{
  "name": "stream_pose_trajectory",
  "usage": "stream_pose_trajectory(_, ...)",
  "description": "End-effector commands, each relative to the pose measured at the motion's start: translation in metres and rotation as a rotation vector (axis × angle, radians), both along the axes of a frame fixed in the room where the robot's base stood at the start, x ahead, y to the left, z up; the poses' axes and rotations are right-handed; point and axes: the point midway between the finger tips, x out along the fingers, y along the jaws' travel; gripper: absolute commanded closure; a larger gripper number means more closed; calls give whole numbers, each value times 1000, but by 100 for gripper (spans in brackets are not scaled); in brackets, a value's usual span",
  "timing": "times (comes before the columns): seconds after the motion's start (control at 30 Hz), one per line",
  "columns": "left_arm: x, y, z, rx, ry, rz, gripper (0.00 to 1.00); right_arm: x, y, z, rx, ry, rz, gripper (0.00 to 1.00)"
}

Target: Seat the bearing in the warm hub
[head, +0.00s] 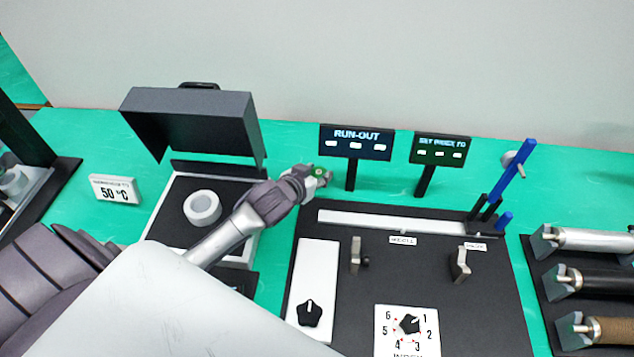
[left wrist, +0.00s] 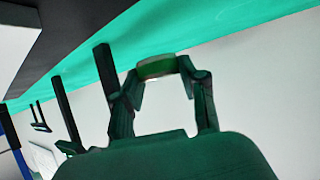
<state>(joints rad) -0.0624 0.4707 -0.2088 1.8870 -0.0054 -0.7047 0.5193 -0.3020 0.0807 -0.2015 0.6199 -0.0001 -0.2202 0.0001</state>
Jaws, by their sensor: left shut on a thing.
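My left gripper (head: 312,178) is raised at the back of the table, between the open-lidded box and the RUN-OUT display. It is shut on a small round part with a green band and pale edge, which I take as the bearing (left wrist: 157,68); in the left wrist view it sits between both fingertips of the left gripper (left wrist: 160,82). A thick pale ring, which looks like the hub (head: 202,207), lies on the dark floor of the box (head: 157,210). The bearing is apart from the hub, to its right. My right gripper is not in view.
The box's dark lid (head: 190,115) stands open. A 50 °C sign (head: 115,190) is left of it. To the right are a black fixture board (head: 450,310) with a dial (head: 410,324), the RUN-OUT display (head: 356,142), a blue lever (head: 525,160) and several rollers (head: 590,240) on stands.

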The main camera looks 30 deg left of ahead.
Motion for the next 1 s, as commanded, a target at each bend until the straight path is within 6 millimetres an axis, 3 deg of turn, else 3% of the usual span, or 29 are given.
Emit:
stream_pose_trajectory(0.3,1,1,-38,0,2,0,94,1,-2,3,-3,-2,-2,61)
stream_pose_trajectory(0.7,0,0,-44,-1,0,0,94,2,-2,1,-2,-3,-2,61)
stream_pose_trajectory(0.73,0,0,-44,-1,1,0,56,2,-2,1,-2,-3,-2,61)
stream_pose_trajectory(0.87,0,0,-44,0,1,-1,35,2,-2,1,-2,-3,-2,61)
stream_pose_trajectory(1.0,0,0,-44,0,1,-1,33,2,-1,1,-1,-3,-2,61)
